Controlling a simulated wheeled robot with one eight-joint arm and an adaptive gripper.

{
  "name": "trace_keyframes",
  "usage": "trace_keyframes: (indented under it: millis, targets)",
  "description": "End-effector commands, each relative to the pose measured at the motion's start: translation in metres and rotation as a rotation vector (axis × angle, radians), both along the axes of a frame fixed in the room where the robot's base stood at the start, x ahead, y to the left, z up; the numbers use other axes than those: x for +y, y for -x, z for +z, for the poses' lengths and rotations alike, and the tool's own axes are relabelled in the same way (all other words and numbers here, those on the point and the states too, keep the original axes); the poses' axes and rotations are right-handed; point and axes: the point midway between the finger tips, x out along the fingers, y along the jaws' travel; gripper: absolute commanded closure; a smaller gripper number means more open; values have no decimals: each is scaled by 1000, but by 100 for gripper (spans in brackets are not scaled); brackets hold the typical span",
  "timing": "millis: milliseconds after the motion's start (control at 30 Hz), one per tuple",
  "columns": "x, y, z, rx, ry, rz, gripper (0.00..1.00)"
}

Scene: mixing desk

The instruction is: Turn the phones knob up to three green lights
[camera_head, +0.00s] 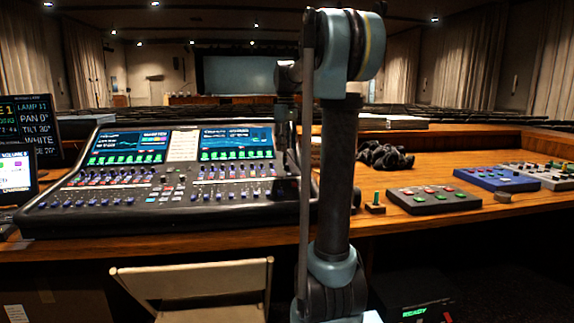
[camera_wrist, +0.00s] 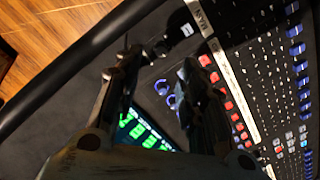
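The mixing desk (camera_head: 235,212) stands on the wooden table at left in the head view. My gripper (camera_head: 285,188) is low over its right end, partly hidden by my arm. In the wrist view my gripper (camera_wrist: 158,62) has its two dark fingers apart over the dark panel. Small blue-ringed knobs (camera_wrist: 163,88) show between the fingers. A small dark shape lies near the fingertips; I cannot tell whether it is a knob or whether the fingers touch it. No phones label is readable. Bright green blocks (camera_wrist: 140,130) show on a screen between the fingers; I cannot make out the phones lights.
Rows of red buttons (camera_wrist: 229,105) and blue faders (camera_wrist: 297,48) lie right of the fingers. Small control boxes (camera_head: 433,199), a green-topped lever (camera_head: 376,203) and a black cable heap (camera_head: 385,157) are on the right table. A chair (camera_head: 195,285) stands in front.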

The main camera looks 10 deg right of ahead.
Motion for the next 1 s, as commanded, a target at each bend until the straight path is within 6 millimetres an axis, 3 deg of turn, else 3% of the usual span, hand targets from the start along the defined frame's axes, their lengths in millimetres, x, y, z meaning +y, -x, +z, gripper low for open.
trace_keyframes:
  millis: [400, 600, 900, 1000]
  targets:
    - [-1, -1, -63, 0, 0, 0, 62]
    - [-2, -1, -75, 0, 0, 0, 62]
    - [-2, -1, -76, 0, 0, -1, 62]
    - [-2, -1, -76, 0, 0, -1, 83]
